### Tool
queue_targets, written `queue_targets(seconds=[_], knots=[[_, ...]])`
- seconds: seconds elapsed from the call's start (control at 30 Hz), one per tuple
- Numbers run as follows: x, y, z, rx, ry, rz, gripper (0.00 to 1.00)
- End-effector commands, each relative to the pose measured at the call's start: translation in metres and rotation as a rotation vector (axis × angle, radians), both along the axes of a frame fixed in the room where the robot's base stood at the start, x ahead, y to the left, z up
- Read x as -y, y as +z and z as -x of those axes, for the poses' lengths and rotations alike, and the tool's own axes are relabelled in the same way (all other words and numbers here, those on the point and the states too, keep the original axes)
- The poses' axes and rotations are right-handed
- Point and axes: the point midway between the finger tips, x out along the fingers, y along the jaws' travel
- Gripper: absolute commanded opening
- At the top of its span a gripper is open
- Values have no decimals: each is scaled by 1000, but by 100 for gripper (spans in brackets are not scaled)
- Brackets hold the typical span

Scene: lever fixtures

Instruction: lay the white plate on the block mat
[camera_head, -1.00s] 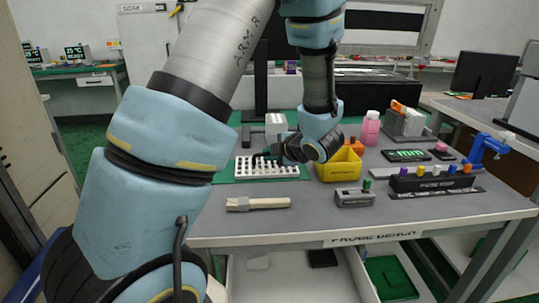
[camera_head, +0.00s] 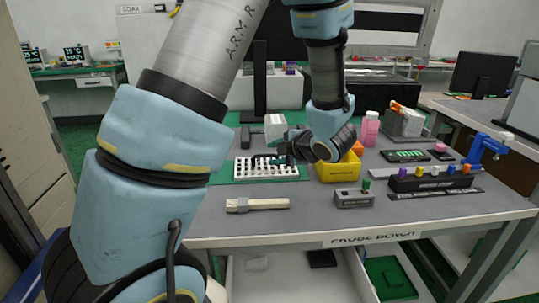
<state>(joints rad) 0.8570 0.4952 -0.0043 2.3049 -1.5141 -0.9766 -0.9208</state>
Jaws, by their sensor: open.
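The white plate (camera_head: 248,172), a rack-like slab with rows of dark holes, lies flat on a green mat (camera_head: 224,177) on the left part of the bench. I take this green mat for the block mat, though no label is legible. My gripper (camera_head: 262,160) is low over the back edge of the plate, reaching in from the right. Its jaws are open, but the fingers are small and dark here. I cannot tell whether they touch the plate. My wrist and hand hide part of the mat behind the plate.
A yellow bin (camera_head: 338,171) stands close right of the plate under my wrist. A grey box with a green knob (camera_head: 353,198) and a pale wooden-looking tool (camera_head: 258,204) lie in front. A pink bottle (camera_head: 370,128) and a black block with coloured knobs (camera_head: 430,182) are farther right.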

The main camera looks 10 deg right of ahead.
Motion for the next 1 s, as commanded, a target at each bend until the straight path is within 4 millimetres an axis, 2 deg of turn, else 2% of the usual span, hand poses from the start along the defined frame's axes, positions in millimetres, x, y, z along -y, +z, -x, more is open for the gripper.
queue_targets(seconds=[0.1,0.3,0.6,0.77,0.87,1.0], knots=[[11,15,21,1,-5,3,44],[24,34,50,1,-3,1,44],[31,44,67,0,-1,0,44],[31,45,54,-21,-63,0,44],[31,45,32,-64,-191,-11,44],[24,44,5,-156,-463,-73,44]])
